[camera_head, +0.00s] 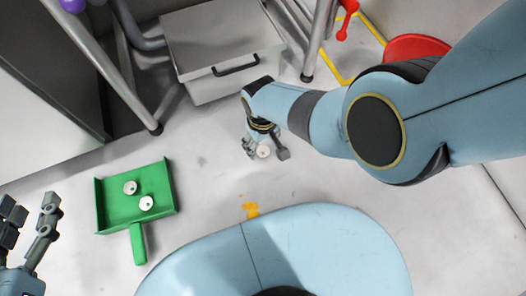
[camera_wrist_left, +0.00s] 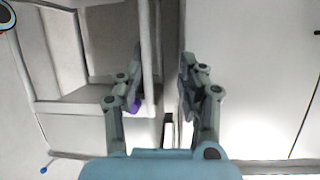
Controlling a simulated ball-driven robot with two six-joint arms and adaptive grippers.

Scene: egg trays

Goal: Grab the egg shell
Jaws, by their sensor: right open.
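A white egg shell (camera_head: 263,151) lies on the pale floor in the head view. My right gripper (camera_head: 267,154) is open above it, with its fingers on either side of the shell in the picture; contact cannot be made out. Two more white egg shells lie in the green dustpan (camera_head: 111,207), one upper left (camera_head: 130,187) and one lower right (camera_head: 146,203). My left gripper (camera_head: 33,208) is open and empty at the lower left edge; it also shows in the left wrist view (camera_wrist_left: 161,85).
A yellow-orange spill (camera_head: 251,210) marks the floor near my base. A grey box with a dark handle (camera_head: 222,48), metal legs (camera_head: 316,45) and a red round object (camera_head: 414,47) stand farther back. Floor between dustpan and right gripper is clear.

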